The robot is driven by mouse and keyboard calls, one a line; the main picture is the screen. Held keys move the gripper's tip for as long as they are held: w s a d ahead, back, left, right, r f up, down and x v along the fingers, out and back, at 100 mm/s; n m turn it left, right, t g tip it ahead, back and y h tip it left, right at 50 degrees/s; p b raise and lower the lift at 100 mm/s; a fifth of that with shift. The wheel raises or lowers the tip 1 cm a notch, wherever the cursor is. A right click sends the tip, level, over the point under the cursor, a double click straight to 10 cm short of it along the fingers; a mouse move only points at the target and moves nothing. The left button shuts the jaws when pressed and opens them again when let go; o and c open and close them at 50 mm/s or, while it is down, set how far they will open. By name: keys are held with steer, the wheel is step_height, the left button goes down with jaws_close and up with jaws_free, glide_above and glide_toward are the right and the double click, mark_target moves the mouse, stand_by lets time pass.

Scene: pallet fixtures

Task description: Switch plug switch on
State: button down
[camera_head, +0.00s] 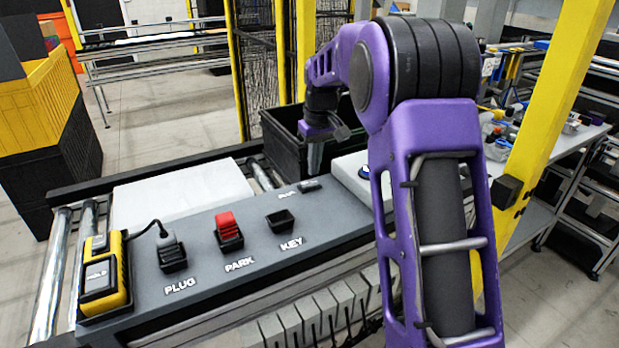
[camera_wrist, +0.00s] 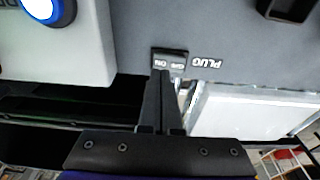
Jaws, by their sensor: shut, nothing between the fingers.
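The plug switch (camera_wrist: 170,60) is a small black rocker with ON and OFF markings, set in the grey panel beside the printed word PLUG in the wrist view. It also shows in the head view (camera_head: 309,186), near the panel's back edge. My gripper (camera_wrist: 163,78) is shut and empty. Its fingertips overlap the edge of the switch at the ON side in the wrist view; I cannot tell whether they touch it. In the head view my gripper (camera_head: 314,168) points down just above the switch. Which way the rocker is tipped cannot be made out.
The panel holds a plug socket (camera_head: 173,257) with a grey plug, a red PARK piece (camera_head: 226,222), an empty KEY slot (camera_head: 281,221) and a yellow device (camera_head: 103,277). A blue button (camera_wrist: 40,8) sits near the switch. A black crate (camera_head: 285,135) stands behind.

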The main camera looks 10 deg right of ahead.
mark_target(314, 182)
steer(key=shift+r+p, duration=0.3)
steer(key=shift+r, duration=2.2)
